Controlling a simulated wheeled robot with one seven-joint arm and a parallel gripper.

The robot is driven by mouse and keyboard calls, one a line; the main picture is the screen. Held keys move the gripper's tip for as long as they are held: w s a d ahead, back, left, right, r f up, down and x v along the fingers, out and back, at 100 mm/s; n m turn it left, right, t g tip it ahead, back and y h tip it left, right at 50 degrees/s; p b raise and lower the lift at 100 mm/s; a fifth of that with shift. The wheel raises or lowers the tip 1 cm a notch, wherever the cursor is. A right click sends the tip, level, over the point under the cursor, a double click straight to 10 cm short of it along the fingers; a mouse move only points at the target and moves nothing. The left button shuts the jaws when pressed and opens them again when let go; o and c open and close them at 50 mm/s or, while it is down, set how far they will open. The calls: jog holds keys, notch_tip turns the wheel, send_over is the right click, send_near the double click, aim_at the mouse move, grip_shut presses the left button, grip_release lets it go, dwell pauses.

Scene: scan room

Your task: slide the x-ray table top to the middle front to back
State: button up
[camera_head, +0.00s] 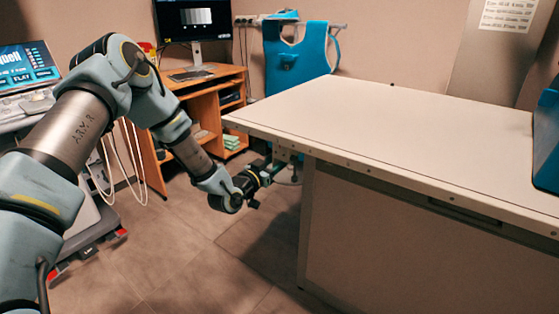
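The x-ray table top (370,115) is a wide pale slab that runs across the right half of the head view, on a beige box-like base (400,235). Its right end goes out of the picture. The slab's near edge has a metal rail with small holes (400,178). My gripper (276,160) is low at the table's left end, just under the corner of the slab. Its fingers are small and dark there, partly lost against the rail and a small bracket. I cannot tell whether they touch the rail or are open or shut.
A blue pad (547,140) stands on the table's right side. A wooden desk (205,105) with a monitor (192,20) and a blue apron on a rack (295,55) stand behind. A console cart (75,220) is at the left. Tiled floor (190,260) is clear in front.

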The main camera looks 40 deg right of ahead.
jog(key=b+v, duration=0.1)
jog(key=v, duration=0.9)
jog(key=shift+a+b, duration=0.35)
jog(key=shift+a, duration=0.05)
